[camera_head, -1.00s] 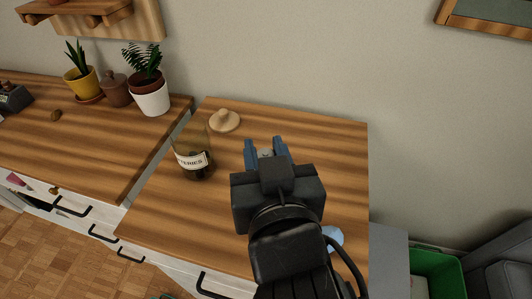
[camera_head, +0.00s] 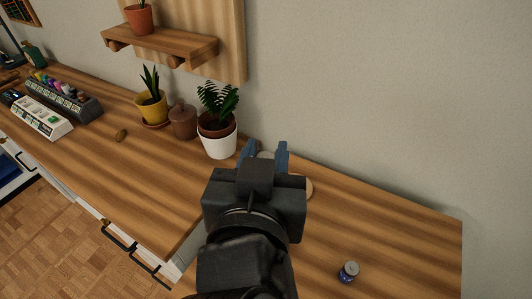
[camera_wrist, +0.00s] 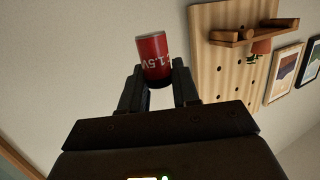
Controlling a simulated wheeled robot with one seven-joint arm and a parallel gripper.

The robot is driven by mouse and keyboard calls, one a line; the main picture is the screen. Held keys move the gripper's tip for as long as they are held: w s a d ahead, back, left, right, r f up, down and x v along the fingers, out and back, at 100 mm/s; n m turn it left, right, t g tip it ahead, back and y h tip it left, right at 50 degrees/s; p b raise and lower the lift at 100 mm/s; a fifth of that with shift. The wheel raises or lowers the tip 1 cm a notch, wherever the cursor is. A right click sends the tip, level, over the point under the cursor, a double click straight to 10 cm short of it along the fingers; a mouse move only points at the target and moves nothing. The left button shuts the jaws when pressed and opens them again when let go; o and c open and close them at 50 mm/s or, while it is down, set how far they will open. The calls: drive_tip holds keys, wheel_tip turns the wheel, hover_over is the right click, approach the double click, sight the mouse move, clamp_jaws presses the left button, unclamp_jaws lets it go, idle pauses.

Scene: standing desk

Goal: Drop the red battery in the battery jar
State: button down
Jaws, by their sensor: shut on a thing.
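The red battery (camera_wrist: 153,58), marked 1.5V, is between the fingertips of my gripper (camera_wrist: 158,80) in the wrist view. The fingers are shut on it. In the head view my gripper (camera_head: 264,150) is over the back of the desk, just right of the white-potted plant, and the battery cannot be made out. The battery jar is not visible now, hidden behind my arm. A pale wooden lid (camera_head: 309,188) shows only in part at the right of my gripper.
A fern in a white pot (camera_head: 219,143), a brown lidded pot (camera_head: 183,122) and a yellow pot (camera_head: 152,108) stand along the wall. A wooden shelf (camera_head: 160,46) hangs above.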

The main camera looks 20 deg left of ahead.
wheel_tip(320, 180, down, 8)
drive_tip(key=b, duration=0.6)
drive_tip(key=shift+f+b, duration=0.25)
drive_tip(key=shift+b, duration=0.05)
drive_tip(key=c, duration=0.8)
unclamp_jaws()
drive_tip(key=shift+o, duration=0.2)
drive_tip(key=v, duration=0.7)
drive_tip(key=shift+s+d+r+b, duration=0.15)
drive_tip(key=shift+s+d+b, duration=0.05)
drive_tip(key=shift+s+b, duration=0.15)
